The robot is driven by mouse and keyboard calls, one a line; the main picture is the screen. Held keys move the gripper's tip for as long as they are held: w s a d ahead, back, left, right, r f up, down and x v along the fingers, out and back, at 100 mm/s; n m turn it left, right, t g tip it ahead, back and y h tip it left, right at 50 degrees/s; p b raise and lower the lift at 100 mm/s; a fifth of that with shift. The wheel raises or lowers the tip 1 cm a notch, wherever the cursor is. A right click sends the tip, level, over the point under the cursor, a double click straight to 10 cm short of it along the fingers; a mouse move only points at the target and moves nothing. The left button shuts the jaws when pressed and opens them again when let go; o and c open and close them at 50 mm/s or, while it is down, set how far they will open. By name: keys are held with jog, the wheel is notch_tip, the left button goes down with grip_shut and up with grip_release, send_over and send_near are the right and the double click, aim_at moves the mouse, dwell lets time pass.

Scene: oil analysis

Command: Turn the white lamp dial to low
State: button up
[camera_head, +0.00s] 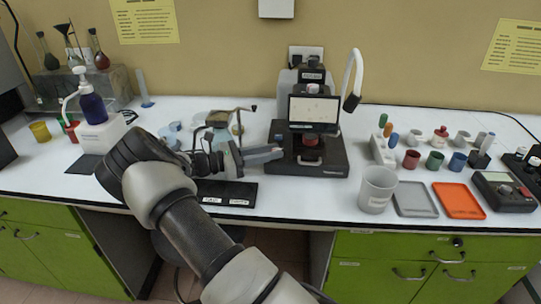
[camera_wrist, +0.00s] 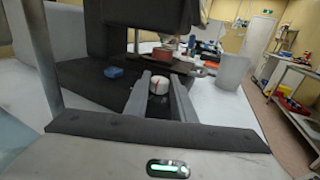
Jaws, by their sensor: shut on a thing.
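The white lamp dial (camera_wrist: 160,84) shows in the wrist view as a small white round knob with a red mark on it. It sits on the black base of the device with a screen. My gripper (camera_wrist: 161,91) has one finger on each side of the dial and is shut on it. In the head view my gripper (camera_head: 276,154) reaches from the left to the left side of the black base (camera_head: 325,168). The dial is hidden there behind the fingers. I cannot read the dial's labels.
A red round part (camera_head: 311,141) is under the screen. A blue block (camera_wrist: 113,72) lies left of my fingers. A white cup (camera_head: 377,190), grey tray (camera_head: 415,199) and orange tray (camera_head: 459,201) are to the right.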

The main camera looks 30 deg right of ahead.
jog(key=shift+w+m+g, duration=0.1)
jog(key=shift+m+g, duration=0.2)
jog(key=shift+g, duration=0.1)
jog(key=o, duration=1.1)
jog(key=shift+c, duration=0.2)
jog(key=shift+r, duration=0.15)
notch_tip(320, 180, up, 10)
jog(key=p, duration=0.1)
